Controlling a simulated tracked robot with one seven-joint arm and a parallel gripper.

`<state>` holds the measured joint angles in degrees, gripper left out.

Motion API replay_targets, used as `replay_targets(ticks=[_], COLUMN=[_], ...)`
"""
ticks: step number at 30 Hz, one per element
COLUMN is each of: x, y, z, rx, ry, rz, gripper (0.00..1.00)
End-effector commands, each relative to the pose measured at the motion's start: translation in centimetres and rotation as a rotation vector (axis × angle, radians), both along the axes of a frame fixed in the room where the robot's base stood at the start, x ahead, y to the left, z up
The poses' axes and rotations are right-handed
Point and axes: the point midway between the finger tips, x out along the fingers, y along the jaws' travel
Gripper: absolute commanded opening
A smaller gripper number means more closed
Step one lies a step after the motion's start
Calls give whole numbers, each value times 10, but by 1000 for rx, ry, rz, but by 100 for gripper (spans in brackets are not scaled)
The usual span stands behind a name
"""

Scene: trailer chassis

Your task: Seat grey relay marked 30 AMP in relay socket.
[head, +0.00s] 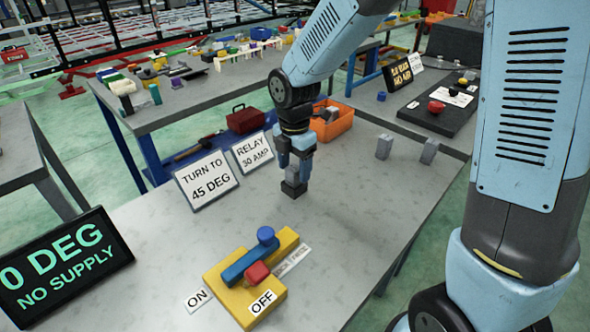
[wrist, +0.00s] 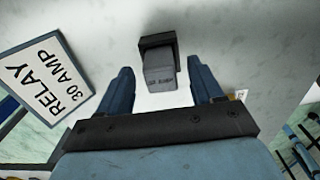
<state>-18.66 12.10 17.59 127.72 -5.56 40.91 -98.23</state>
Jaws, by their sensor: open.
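A grey relay (wrist: 160,72) with lettering on its top, of which "AMP" is partly legible, stands at the dark relay socket (wrist: 157,41) in the wrist view. In the head view the socket (head: 293,189) is a small dark block on the grey bench, with the relay (head: 292,174) above it, partly hidden by my fingers. The relay appears upright in the socket; how deep it sits cannot be told. My gripper (head: 295,166) is open above it, pointing down. In the wrist view its fingers (wrist: 160,80) are on either side of the relay, with gaps visible.
Two other grey blocks (head: 384,147) (head: 429,151) stand to the right. A RELAY 30 AMP sign (head: 252,150) and a TURN TO 45 DEG sign (head: 207,181) stand left. A yellow lever switch (head: 248,290) is in front; a display (head: 60,262) reads 0 DEG NO SUPPLY.

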Motion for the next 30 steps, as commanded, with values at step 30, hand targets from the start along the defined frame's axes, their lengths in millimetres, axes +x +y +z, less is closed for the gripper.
replay_targets(ticks=[30], x=[-1], y=[-10], z=[112], rx=[2], ry=[-17], rz=[-68], gripper=[66])
